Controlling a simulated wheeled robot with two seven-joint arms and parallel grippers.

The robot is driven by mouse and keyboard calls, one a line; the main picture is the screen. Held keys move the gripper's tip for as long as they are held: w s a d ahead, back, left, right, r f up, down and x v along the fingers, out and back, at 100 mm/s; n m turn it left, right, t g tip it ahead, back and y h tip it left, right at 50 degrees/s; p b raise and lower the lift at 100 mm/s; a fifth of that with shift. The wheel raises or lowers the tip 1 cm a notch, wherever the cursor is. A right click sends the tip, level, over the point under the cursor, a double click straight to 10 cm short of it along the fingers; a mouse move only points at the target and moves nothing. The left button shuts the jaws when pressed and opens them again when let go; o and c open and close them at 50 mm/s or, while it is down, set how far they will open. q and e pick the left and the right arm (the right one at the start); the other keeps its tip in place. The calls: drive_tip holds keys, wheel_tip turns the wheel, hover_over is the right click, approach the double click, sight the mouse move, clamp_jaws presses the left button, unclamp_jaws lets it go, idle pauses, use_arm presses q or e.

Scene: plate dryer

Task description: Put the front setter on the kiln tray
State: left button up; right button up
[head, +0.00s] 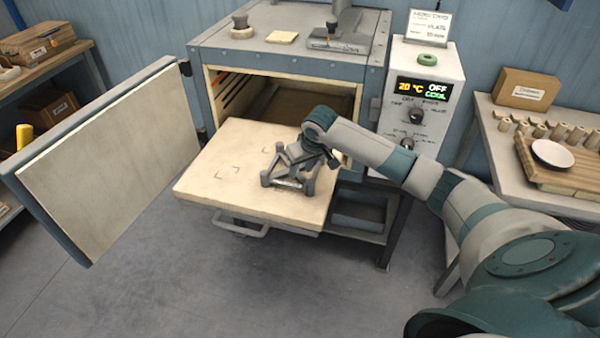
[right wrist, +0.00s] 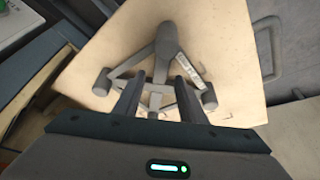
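The kiln tray (head: 215,185) is a pale slab drawn out in front of the open kiln, with dark corner marks on it. A grey three-legged setter (head: 283,182) with a white label strip appears to stand upright on its front right part. My right gripper (head: 312,158) is low over the setter. In the right wrist view the gripper's fingers (right wrist: 157,98) are apart on either side of a bar of the setter (right wrist: 160,68), with gaps visible beside the bar. The arm hides part of the setter in the head view. My left gripper is out of view.
The kiln door (head: 100,150) stands open at the left. A control box (head: 425,85) reading 20 °C, OFF stands at the right. A side table (head: 525,190) holds a board, white dish and several small pieces. A handle (head: 240,225) juts out below the tray.

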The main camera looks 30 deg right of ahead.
drive_tip(key=b+v, duration=0.1)
drive_tip(key=v, duration=0.8)
drive_tip(key=shift+a, duration=0.1)
